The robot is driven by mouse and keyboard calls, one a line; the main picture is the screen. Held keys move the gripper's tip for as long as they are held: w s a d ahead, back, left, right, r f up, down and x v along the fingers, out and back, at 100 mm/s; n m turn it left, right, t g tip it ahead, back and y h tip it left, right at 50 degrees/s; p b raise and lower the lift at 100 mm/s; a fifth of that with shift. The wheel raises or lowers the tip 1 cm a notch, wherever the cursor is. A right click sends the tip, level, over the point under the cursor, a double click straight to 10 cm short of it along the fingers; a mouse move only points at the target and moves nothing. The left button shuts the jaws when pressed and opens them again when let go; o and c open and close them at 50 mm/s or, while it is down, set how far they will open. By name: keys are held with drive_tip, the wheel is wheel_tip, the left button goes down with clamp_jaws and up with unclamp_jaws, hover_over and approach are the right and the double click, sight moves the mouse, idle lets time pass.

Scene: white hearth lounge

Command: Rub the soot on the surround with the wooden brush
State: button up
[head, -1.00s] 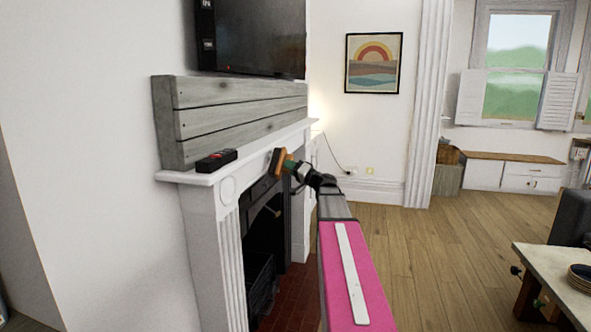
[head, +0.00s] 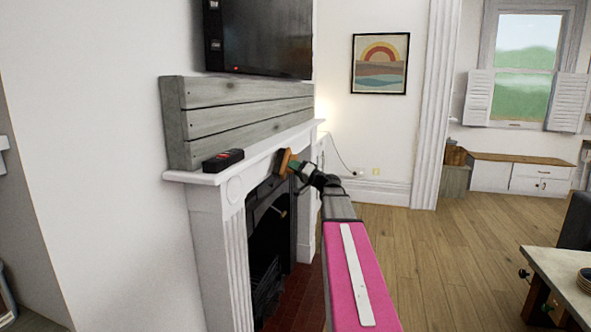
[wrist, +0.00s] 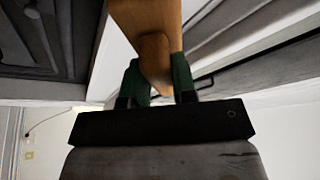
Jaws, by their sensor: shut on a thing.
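My gripper (head: 301,169) is shut on the handle of the wooden brush (head: 285,161), near the front of the white fireplace surround (head: 205,226). In the wrist view, the green fingers of my gripper (wrist: 157,82) clasp the tan wooden handle of the brush (wrist: 150,30). The brush head is at or very close to the surround just under the mantel shelf; I cannot tell if it touches. The bristles are hidden. No soot mark can be made out on the surround.
The dark firebox opening (head: 270,245) is below. A table (head: 560,275) stands at the right, with open wooden floor between.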

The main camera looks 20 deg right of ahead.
drive_tip(key=shift+w+a, duration=0.6)
drive_tip(key=shift+a, duration=0.3)
idle(0.4)
drive_tip(key=shift+w, duration=0.1)
drive_tip(key=w+d, duration=0.4)
drive_tip(key=w, duration=0.2)
drive_tip(key=shift+w+d, duration=0.2)
drive_tip(key=shift+d, duration=0.1)
idle(0.5)
